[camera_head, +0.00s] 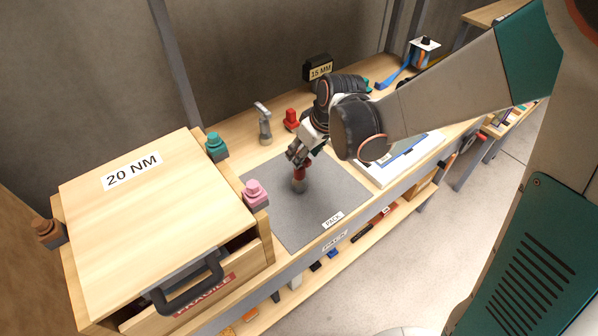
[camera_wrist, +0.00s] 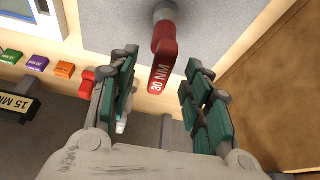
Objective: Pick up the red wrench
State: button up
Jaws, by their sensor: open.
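The red wrench (camera_head: 299,174) stands about upright on the grey mat, its grey foot on the mat and its red handle upward. In the wrist view the red wrench (camera_wrist: 163,60) shows a "30 NM" label on its end. My gripper (camera_head: 300,154) is just above the wrench's upper end, pointing down. In the wrist view my gripper (camera_wrist: 158,84) is open, with one finger on each side of the wrench end and visible gaps to both. The fingers partly hide the wrench top in the head view.
A wooden box (camera_head: 105,225) marked "20 NM" stands left of the grey mat (camera_head: 283,217), with a pink knob (camera_head: 256,193) near its corner. A grey tool (camera_head: 264,125) and a small red object (camera_head: 291,119) stand behind. A white-edged case (camera_head: 412,160) lies right.

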jog(key=b+x, duration=0.1)
jog(key=x, duration=0.3)
jog(key=shift+f+b, duration=0.3)
grip_shut()
jog(key=shift+r, duration=0.1)
notch_tip(320, 180, up, 20)
jog(key=p, duration=0.6)
jog(key=c, duration=1)
grip_release()
jog(key=shift+s, duration=0.1)
grip_shut()
